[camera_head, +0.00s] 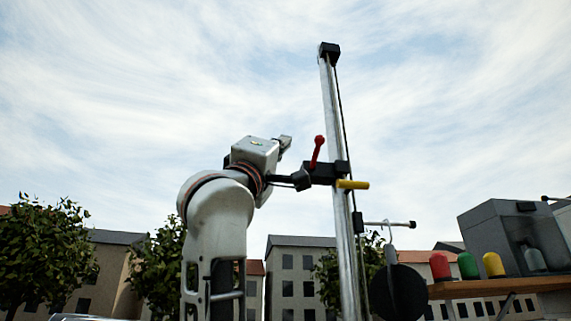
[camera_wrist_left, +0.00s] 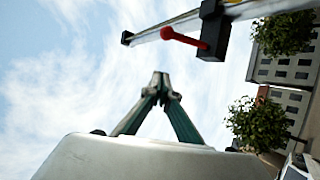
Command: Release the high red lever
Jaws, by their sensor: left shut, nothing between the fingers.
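The high red lever (camera_head: 317,152) stands nearly upright on a black bracket (camera_head: 325,173) on the silver mast (camera_head: 335,140), its round knob at the top. The left wrist view shows the red lever (camera_wrist_left: 185,39) beyond my fingertips, toward the top right. My left gripper (camera_head: 286,142) is shut and empty, to the left of the knob at about its height, with a gap between them. Its closed fingers (camera_wrist_left: 160,80) show in the left wrist view with sky around the tips. My right gripper is not in view.
A yellow handle (camera_head: 352,185) sticks out right of the mast just below the bracket. Lower right are a dark disc (camera_head: 398,292) and a wooden shelf (camera_head: 495,288) with red, green and yellow domes. Open sky surrounds the upper mast.

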